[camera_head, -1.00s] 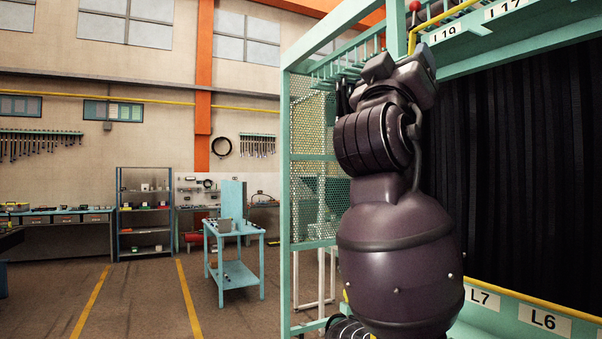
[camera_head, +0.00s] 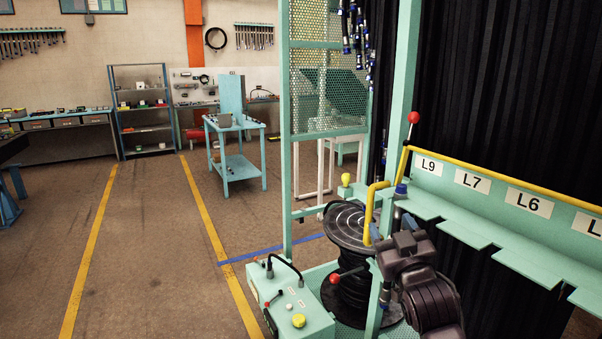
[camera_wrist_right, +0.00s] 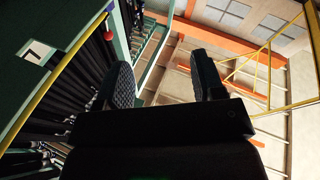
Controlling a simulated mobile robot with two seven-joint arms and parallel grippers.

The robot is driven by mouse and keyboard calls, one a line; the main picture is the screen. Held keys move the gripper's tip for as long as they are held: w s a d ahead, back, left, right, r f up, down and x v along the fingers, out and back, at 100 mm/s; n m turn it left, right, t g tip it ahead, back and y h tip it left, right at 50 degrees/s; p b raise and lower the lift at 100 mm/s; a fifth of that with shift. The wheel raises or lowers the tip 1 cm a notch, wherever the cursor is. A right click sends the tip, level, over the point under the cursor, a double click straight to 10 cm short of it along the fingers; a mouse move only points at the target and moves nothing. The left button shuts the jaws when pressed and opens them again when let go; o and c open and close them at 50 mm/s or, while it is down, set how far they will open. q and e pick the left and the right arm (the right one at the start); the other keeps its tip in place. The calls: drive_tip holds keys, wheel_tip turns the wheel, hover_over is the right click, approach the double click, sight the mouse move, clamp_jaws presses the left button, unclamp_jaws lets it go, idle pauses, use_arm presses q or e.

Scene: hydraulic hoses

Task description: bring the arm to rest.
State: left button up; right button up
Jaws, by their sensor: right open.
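My right arm shows at the lower right of the head view, dark and low in front of the teal rack. My right gripper (camera_head: 394,232) is at its upper end, pointing up and away, near the yellow rail and the hose reel. In the right wrist view the two dark fingers of the right gripper (camera_wrist_right: 165,80) stand wide apart with nothing between them. My left arm and gripper are not in view.
A reel of black hose (camera_head: 351,285) stands close left of my right arm. A teal control box (camera_head: 290,305) is in front of it. The labelled shelf (camera_head: 500,205) lies to the right. A blue cart (camera_head: 234,150) stands farther back. Floor at the left is clear.

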drive_tip(key=s+d+f+m+g, duration=0.1)
drive_tip(key=s+d+f, duration=0.15)
drive_tip(key=f, duration=0.45)
drive_tip(key=s+d+f+g, duration=0.1)
drive_tip(key=s+f+g, duration=0.1)
drive_tip(key=s+f, duration=0.35)
drive_tip(key=s+d+f+m+g, duration=0.1)
drive_tip(key=s+f, duration=0.1)
drive_tip(key=f, duration=0.6)
drive_tip(key=s+d+f+g+h, duration=0.1)
drive_tip(key=s+d+f+g, duration=0.1)
drive_tip(key=s+f, duration=0.6)
drive_tip(key=s+d+f+m+g+h, duration=0.1)
drive_tip(key=s+d+f+g, duration=0.1)
drive_tip(key=s+f, duration=0.6)
drive_tip(key=s+d, duration=0.1)
drive_tip(key=s, duration=0.3)
drive_tip(key=shift+d+f+g+h, duration=0.2)
drive_tip(key=shift+f+g+h, duration=0.15)
drive_tip(key=shift+g+h, duration=0.05)
